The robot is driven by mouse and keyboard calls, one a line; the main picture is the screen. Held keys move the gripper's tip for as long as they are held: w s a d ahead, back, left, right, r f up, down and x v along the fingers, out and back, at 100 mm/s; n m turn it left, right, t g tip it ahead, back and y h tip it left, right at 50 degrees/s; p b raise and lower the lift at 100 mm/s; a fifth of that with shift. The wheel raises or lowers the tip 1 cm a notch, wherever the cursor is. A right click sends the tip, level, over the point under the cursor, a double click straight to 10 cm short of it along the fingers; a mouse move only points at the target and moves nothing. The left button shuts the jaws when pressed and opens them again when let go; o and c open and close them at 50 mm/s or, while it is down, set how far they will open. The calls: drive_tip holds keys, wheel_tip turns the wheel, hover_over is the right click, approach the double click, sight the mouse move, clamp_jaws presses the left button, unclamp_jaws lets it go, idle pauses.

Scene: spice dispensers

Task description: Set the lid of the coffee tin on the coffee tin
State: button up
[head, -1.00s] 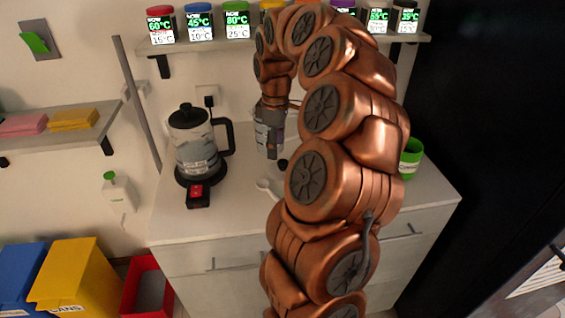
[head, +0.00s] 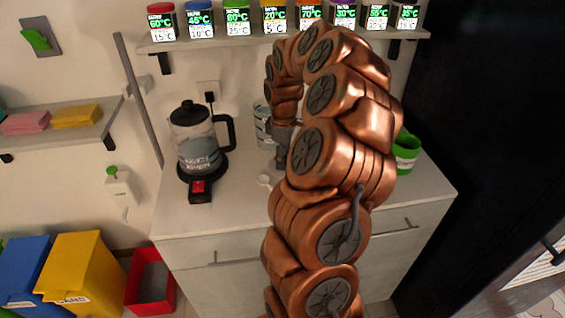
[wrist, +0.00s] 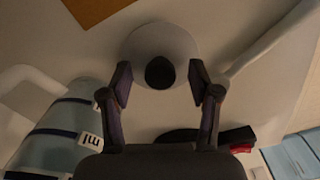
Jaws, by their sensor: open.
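In the wrist view a pale round lid with a black knob (wrist: 160,72) lies on the counter. My gripper (wrist: 162,82) is open, with one finger on each side of the knob and a gap to it on both sides. In the head view my gripper (head: 281,160) is low over the counter, partly hidden by my arm, and I cannot make out the lid there. A pale banded container (head: 263,127), which looks like the coffee tin, stands behind it. A blue-grey cylinder with dark bands and a label (wrist: 58,130) shows at the wrist view's left; I cannot tell if it is the same container.
A kettle (head: 196,140) on a black base with a red switch stands left on the counter. A white spoon (head: 264,181) lies in front. A green cup (head: 405,153) is at the right. Several spice dispensers (head: 237,20) line the shelf above. The front left counter is clear.

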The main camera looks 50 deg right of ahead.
drive_tip(key=shift+f, duration=0.3)
clamp_jaws()
idle(0.3)
